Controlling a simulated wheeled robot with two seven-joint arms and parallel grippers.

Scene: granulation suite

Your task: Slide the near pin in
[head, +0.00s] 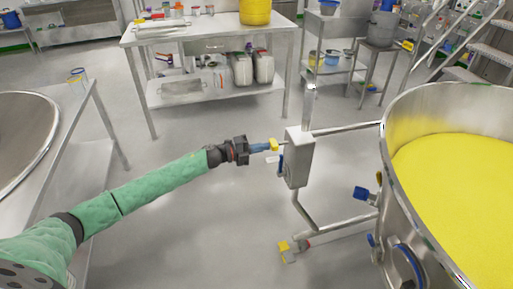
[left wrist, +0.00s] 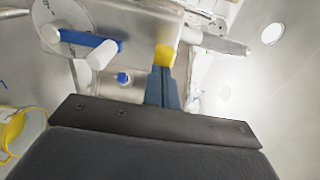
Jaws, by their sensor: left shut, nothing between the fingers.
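My left gripper (head: 264,147) reaches in from the left, its blue fingers shut with nothing between them. A small yellow knob, which looks like the pin's head (head: 274,145), is right at the fingertips, beside the grey metal box (head: 299,158) on the upright post. In the left wrist view the closed fingers (left wrist: 162,78) point at the yellow knob (left wrist: 165,56); I cannot tell whether they touch it. The pin's shaft is hidden. A second yellow piece (head: 284,246) is low on the frame's foot. My right gripper is not in view.
A steel bowl full of yellow powder (head: 455,185) stands at the right, joined to the post by bars. A blue-handled lever (left wrist: 92,40) is left of the fingers in the left wrist view. A steel table (head: 200,33) stands behind; the floor between is clear.

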